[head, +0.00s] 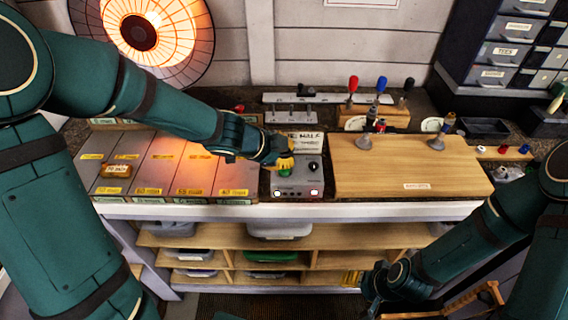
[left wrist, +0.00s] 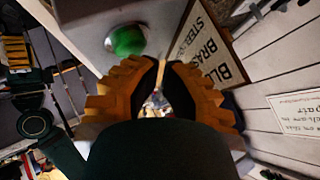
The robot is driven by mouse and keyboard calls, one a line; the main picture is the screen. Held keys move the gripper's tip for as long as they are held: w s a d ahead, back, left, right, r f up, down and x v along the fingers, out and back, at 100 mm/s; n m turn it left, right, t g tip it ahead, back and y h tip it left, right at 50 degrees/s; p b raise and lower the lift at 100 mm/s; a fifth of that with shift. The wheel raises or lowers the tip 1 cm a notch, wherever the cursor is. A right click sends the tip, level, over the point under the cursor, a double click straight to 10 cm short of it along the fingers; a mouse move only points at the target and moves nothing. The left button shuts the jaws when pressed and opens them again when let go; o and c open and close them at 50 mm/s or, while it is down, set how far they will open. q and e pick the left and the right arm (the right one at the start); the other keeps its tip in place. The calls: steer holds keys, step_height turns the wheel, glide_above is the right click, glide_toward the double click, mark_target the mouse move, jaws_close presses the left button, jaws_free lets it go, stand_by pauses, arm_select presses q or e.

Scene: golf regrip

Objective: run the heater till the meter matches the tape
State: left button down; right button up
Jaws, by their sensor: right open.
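The heater (head: 138,32) glows orange at the upper left, with a dark round centre. A grey control box (head: 297,187) on the bench has a green button (head: 285,173), a dark knob and two lit lamps. My left gripper (head: 287,162) is over the box beside the green button; its fingers look closed together and hold nothing visible. The green button (left wrist: 127,40) shows just beyond the fingers in the left wrist view; I cannot tell whether they touch it. My right gripper (head: 372,287) is open, low in front of the bench. I cannot make out the meter or its tape.
A lettered card (head: 306,142) stands behind the box. Labelled grey panels (head: 195,172) lie to the left with a small brown block (head: 117,171). A wooden board (head: 405,165) lies to the right. Screwdriver-like tools (head: 381,88) stand behind. Shelves are below.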

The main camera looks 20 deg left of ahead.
arm_select(q)
steer(key=shift+r, duration=0.45)
step_height(320, 180, up, 5)
steer(key=p, duration=0.6)
stand_by(0.6)
